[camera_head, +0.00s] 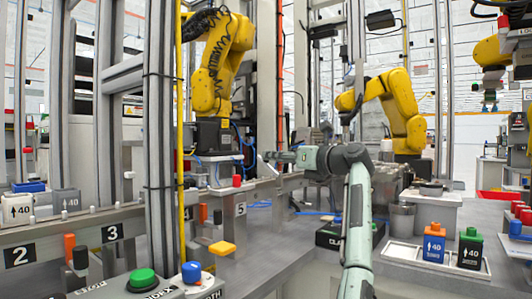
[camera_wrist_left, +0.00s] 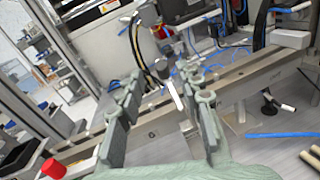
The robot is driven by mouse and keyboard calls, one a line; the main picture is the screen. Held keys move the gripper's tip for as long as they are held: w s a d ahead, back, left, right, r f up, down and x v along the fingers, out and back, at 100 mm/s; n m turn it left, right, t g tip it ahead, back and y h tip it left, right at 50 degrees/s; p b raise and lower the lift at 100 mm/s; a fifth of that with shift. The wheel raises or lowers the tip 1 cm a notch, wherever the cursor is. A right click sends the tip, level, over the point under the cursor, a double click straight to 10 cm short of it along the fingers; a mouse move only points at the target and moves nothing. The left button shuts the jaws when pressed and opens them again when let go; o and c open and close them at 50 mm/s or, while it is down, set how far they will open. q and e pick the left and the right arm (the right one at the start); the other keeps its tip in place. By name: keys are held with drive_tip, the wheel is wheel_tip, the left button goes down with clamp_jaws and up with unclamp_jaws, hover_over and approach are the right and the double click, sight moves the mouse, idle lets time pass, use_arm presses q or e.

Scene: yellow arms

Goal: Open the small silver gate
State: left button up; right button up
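My left gripper (camera_head: 270,157) reaches leftward over the grey rail in the middle of the head view. In the left wrist view, its two pale green fingers (camera_wrist_left: 168,92) stand apart, with no object clamped between them. A small silver upright piece (camera_wrist_left: 175,95), possibly the gate, shows beyond and between the fingertips, by the metal rail (camera_wrist_left: 240,82). I cannot tell whether it touches a finger or how far it is swung. In the head view I cannot make out the gate clearly. My right gripper is not in view.
Tall grey posts (camera_head: 161,130) stand left of my gripper. Yellow robot arms (camera_head: 222,62) stand behind it. A blue button (camera_head: 191,272) and green button (camera_head: 142,278) are in front at left. Orange (camera_head: 434,243) and green-topped (camera_head: 470,248) blocks sit at right.

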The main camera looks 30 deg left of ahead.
use_arm(q)
drive_tip(key=shift+w+r, duration=0.1)
drive_tip(key=shift+w, duration=0.05)
drive_tip(key=shift+w+a, duration=0.1)
drive_tip(key=shift+a, duration=0.15)
drive_tip(key=x, duration=0.7)
drive_tip(key=shift+a+p, duration=0.1)
drive_tip(key=shift+p, duration=0.2)
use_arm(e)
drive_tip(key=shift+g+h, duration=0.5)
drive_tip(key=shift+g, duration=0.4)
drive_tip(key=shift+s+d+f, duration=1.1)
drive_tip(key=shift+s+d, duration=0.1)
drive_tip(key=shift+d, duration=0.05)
use_arm(q)
drive_tip(key=shift+r, duration=0.1)
clamp_jaws()
